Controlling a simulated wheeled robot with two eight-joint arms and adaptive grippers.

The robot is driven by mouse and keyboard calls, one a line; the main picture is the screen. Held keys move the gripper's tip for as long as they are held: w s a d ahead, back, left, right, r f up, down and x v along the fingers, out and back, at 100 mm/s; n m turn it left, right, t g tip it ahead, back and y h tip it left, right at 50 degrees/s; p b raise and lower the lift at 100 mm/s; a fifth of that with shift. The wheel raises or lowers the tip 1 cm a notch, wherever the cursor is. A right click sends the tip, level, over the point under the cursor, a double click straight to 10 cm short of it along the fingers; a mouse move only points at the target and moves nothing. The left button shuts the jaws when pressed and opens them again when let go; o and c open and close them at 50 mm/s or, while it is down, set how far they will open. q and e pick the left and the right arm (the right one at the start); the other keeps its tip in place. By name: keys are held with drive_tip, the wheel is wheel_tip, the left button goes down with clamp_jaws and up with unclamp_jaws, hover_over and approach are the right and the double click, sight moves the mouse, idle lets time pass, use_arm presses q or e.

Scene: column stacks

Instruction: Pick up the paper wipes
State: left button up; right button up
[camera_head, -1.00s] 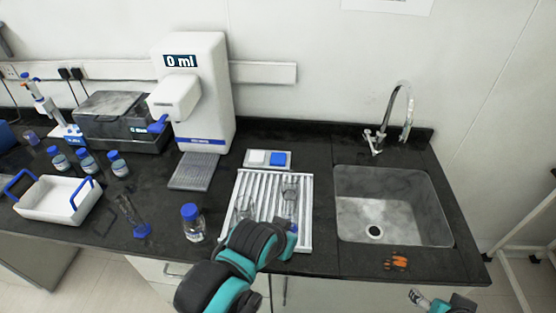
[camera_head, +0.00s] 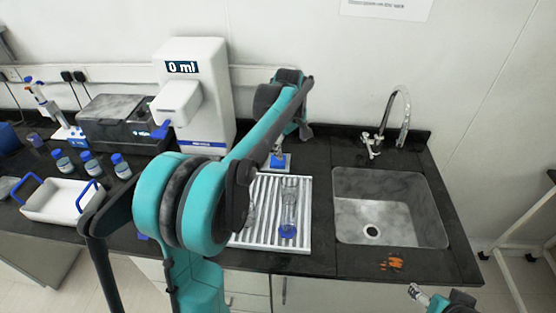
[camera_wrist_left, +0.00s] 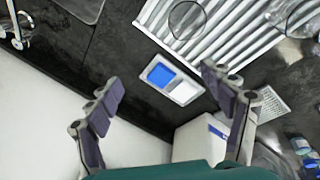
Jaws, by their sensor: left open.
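A small grey tray (camera_wrist_left: 190,97) at the back of the counter holds a blue square (camera_wrist_left: 160,75) and a white square (camera_wrist_left: 182,90) side by side; these look like the paper wipes. In the head view the tray (camera_head: 288,163) is partly hidden by my left arm and the blue square (camera_head: 279,164) shows. My left gripper (camera_wrist_left: 161,82) is open and empty, its fingers spread to either side of the tray in the wrist view. In the head view the left gripper (camera_head: 281,147) hangs over the tray. My right gripper (camera_head: 418,293) shows at the lower right edge; its jaws are unclear.
A white ribbed rack (camera_head: 305,232) with clear glassware (camera_head: 290,210) lies in front of the tray. A white dispenser (camera_head: 215,90) stands left, a sink (camera_head: 392,205) with a tap (camera_head: 403,110) right. A white blue-handled tray (camera_head: 60,200) and several bottles (camera_head: 92,164) stand far left.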

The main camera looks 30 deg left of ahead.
use_arm(q)
drive_tip(key=w+a+f+n+g, duration=0.1)
drive_tip(key=w+a+f+n, duration=0.2)
drive_tip(key=w+a, duration=0.2)
drive_tip(key=n+g+p, duration=0.2)
drive_tip(key=n, duration=0.3)
approach(278, 160)
drive_tip(key=shift+s+a+f+h, duration=0.1)
drive_tip(key=shift+s+a+h, duration=0.2)
drive_tip(key=shift+s, duration=0.15)
drive_tip(key=shift+a+f, duration=0.15)
drive_tip(key=shift+f, duration=0.2)
wheel_tip(278, 160, down, 3)
drive_tip(key=shift+r+b, duration=0.15)
drive_tip(key=shift+b, duration=0.45)
drive_tip(key=f, duration=0.1)
drive_tip(key=f+b, duration=0.1)
drive_tip(key=f, duration=0.2)
drive_tip(key=shift+w+f, duration=0.15)
drive_tip(key=shift+w, duration=0.25)
drive_tip(key=shift+f, duration=0.4)
drive_tip(key=shift+r, duration=0.1)
drive_tip(key=c, duration=0.8)
